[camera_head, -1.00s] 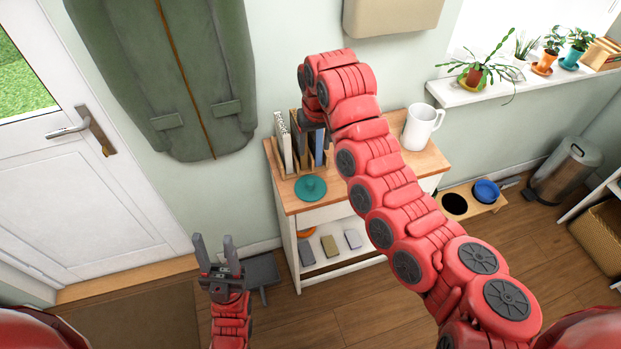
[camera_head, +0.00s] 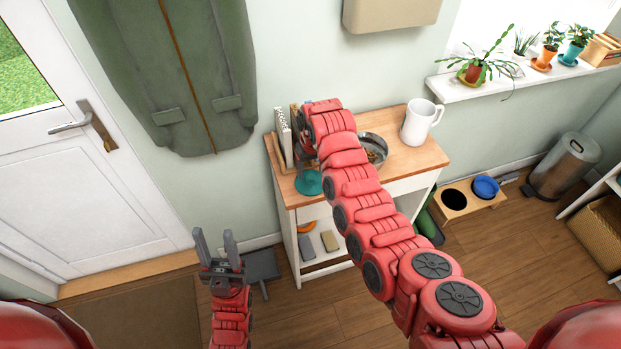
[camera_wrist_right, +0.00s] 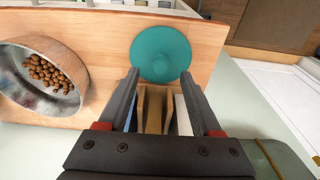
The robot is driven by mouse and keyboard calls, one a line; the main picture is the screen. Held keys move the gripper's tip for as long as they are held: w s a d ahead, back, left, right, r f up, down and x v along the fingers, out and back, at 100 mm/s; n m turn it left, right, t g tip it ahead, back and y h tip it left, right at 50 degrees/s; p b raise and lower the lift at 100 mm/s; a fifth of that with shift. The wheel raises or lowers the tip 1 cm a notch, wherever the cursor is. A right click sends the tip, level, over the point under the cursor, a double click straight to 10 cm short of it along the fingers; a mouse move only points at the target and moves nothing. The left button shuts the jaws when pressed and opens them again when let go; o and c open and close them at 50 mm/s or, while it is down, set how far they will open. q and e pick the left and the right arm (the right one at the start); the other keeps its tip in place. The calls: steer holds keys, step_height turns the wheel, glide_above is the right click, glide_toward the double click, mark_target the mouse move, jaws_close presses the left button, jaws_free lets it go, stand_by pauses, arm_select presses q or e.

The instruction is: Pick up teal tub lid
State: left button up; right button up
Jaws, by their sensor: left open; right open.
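The teal tub lid (camera_head: 309,183) lies flat on the wooden cabinet top near its left front corner. In the right wrist view the lid (camera_wrist_right: 161,53) is a round disc with a raised knob, just beyond my right fingertips. My right gripper (camera_wrist_right: 164,80) is open and empty, with its fingers apart and pointing toward the lid; I cannot tell how far above the top they are. In the head view my right arm partly covers the lid's right side. My left gripper (camera_head: 216,240) is open and empty, low in front of the door, away from the cabinet.
A metal bowl of kibble (camera_wrist_right: 40,76) and a white jug (camera_head: 420,122) stand on the cabinet top (camera_head: 404,157). A file rack with books (camera_head: 284,137) stands at the back left, close to my right gripper. A green coat (camera_head: 167,75) hangs left of the cabinet.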

mark_target(311, 177)
steer(key=shift+w+f+p, duration=0.15)
steer(key=shift+f+p, duration=0.25)
steer(key=shift+f, duration=1.1)
jaws_close()
